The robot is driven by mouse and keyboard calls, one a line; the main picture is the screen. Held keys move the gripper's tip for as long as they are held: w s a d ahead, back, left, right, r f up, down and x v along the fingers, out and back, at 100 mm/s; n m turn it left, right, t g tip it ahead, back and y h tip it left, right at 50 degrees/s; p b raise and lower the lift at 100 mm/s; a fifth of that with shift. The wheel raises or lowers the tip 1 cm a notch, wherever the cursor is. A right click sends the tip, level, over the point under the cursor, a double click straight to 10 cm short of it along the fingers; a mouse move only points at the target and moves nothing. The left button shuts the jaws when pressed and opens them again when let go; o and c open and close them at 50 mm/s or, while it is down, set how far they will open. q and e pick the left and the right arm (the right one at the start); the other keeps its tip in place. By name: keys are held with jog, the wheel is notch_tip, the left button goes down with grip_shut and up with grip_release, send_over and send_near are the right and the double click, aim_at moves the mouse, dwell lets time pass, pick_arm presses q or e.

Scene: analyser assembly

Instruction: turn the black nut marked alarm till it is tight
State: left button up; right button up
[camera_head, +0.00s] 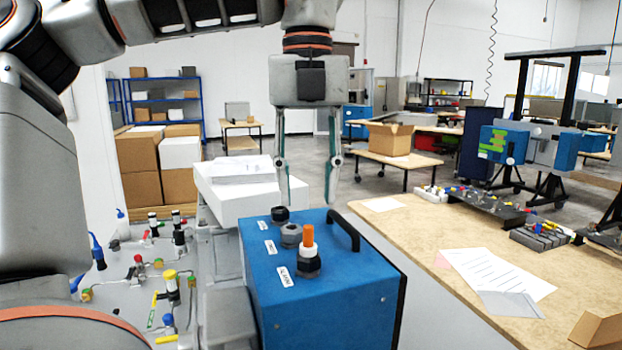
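A blue analyser box (340,290) stands in front of me with three fittings in a row on its top, each beside a small white label. The nearest fitting has a black nut (308,266) with a white collar and an orange stem (308,236) standing upright from it. Its label (286,276) seems to read alarm, but the print is small. Behind it are a grey nut (291,235) and a dark nut (280,214). My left gripper (307,201) points down with its fingers wide apart and empty, above the fittings in the picture. My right gripper does not show.
A black handle (343,229) rises from the box's right side. A white box with papers (240,183) stands behind it. A panel with valves and tubing (140,285) lies left. A wooden table (420,225) with papers is right.

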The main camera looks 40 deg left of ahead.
aim_at(308, 245)
pick_arm(q)
notch_tip(308, 245, down, 8)
jog(key=b, duration=0.5)
jog(key=shift+w, duration=0.15)
jog(key=shift+f, duration=0.4)
jog(key=shift+f+b, duration=0.6)
jog(key=shift+f, duration=0.15)
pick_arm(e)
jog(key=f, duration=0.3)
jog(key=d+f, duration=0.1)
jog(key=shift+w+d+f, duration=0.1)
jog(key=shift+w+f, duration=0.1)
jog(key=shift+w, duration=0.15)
pick_arm(q)
jog(key=shift+c, duration=0.4)
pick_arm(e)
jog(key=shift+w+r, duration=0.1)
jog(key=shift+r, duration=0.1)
